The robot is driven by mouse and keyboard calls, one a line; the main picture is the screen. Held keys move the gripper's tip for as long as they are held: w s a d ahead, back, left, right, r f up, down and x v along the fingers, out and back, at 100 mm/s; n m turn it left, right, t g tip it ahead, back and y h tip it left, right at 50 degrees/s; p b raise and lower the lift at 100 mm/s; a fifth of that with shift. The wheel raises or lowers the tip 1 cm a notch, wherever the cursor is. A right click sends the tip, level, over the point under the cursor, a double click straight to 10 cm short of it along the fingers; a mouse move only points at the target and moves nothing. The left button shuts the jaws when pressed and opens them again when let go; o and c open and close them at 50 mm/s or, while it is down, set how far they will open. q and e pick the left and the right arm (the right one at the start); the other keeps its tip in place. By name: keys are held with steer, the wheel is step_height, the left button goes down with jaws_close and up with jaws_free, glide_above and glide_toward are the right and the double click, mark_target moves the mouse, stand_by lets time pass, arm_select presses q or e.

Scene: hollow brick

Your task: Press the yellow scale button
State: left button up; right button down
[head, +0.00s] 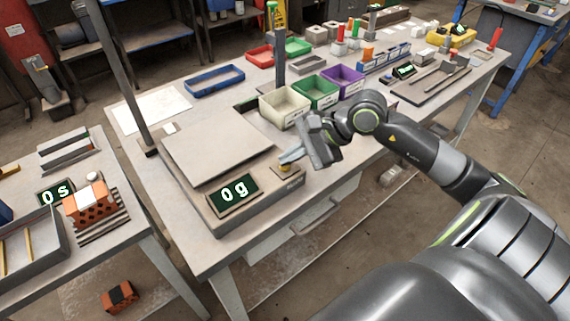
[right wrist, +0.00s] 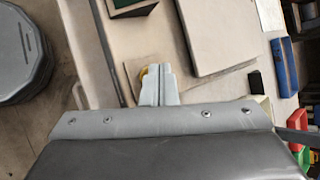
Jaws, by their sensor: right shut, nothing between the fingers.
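The scale (head: 221,203) sits on the workbench with an empty flat pan (head: 217,147) and a display (head: 233,192) reading "0 g". The yellow button (head: 285,169) is on the scale's right front part. My right gripper (head: 284,160) is shut and empty, with its fingertips right at the button in the head view. In the right wrist view, the shut fingers (right wrist: 158,75) partly cover the yellow button (right wrist: 143,73). I cannot tell whether the tips touch it. My left gripper is not in view.
White, green and purple bins (head: 285,107) stand behind the gripper. A grey post (head: 278,50) rises near them. A side table at left holds a timer reading "0 s" (head: 56,193) and an orange hollow brick (head: 88,208).

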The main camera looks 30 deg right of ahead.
stand_by(0.4)
steer(key=shift+r, duration=0.75)
steer(key=shift+r+p, duration=1.4)
steer(key=shift+r, duration=1.1)
